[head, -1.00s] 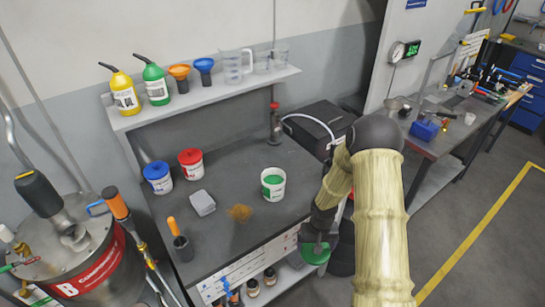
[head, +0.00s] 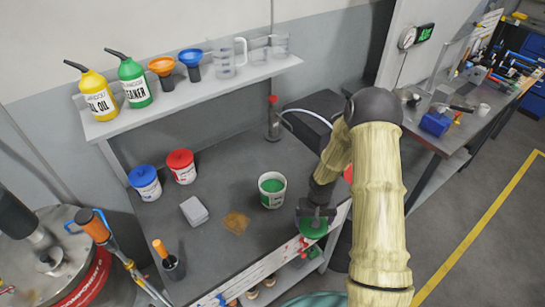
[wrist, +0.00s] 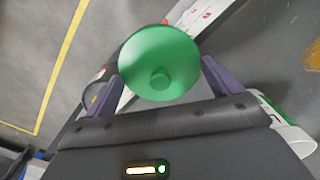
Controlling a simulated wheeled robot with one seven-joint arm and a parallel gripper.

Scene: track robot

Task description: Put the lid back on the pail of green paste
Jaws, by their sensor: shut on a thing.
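The open white pail of green paste (head: 272,198) stands upright on the grey bench, with the green paste showing inside. My gripper (head: 314,213) is just right of the pail, near the bench's front edge. It is shut on the round green lid (head: 313,229), which hangs beneath it in the head view. In the wrist view the green lid (wrist: 160,62) lies between the two purple fingers, its round knob facing the camera. Part of the white pail (wrist: 288,128) shows at the right of the wrist view, partly hidden by the gripper body.
A grey block (head: 194,211), a brown spill (head: 236,222) and an orange-handled tool in a holder (head: 168,260) lie left of the open pail. The shelf (head: 190,97) overhangs the back.

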